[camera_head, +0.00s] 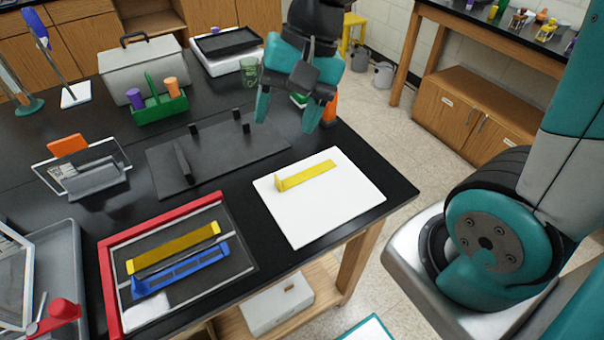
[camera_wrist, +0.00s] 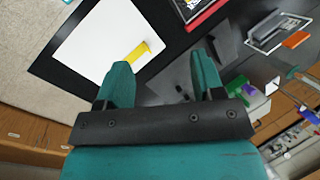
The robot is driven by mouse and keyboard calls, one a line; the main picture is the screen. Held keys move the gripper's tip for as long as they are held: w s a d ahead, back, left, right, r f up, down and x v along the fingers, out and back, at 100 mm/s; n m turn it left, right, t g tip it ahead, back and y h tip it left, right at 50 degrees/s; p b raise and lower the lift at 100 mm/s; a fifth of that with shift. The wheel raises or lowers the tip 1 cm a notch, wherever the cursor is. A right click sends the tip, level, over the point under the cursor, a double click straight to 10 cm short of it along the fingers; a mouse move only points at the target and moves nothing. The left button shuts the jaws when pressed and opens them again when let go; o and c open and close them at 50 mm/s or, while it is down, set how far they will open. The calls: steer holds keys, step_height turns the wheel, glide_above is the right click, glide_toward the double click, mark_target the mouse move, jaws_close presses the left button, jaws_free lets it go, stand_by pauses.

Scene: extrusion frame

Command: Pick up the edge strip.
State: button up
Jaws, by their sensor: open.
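A yellow strip (camera_head: 308,175) with a small upright end at its left lies alone on a white board (camera_head: 335,215) near the table's right front corner. It also shows in the wrist view (camera_wrist: 138,53), beyond the left finger. I take it to be the edge strip. My gripper (camera_head: 288,112) is open and empty, pointing down above the table, behind the white board and apart from the strip.
Left of the board, a tray with red edges (camera_head: 107,285) holds a darker yellow strip (camera_head: 173,247) and a blue strip (camera_head: 185,272). A dark plate with upright black pieces (camera_head: 225,155) lies behind. A green caddy (camera_head: 160,108) and grey toolbox (camera_head: 140,65) stand farther back.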

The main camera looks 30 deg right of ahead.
steer(key=w+d+f+m, duration=0.8)
steer(key=w+m, duration=0.1)
steer(key=m, duration=0.4)
glide_above(278, 178)
steer(key=d, duration=0.2)
step_height(278, 178, down, 10)
steer(key=shift+r+p, duration=0.1)
steer(key=shift+p, duration=0.25)
steer(key=shift+p+x, duration=0.9)
steer(key=shift+x, duration=2.25)
steer(key=shift+d, duration=0.2)
steer(key=c, duration=1)
steer(key=shift+w, duration=0.1)
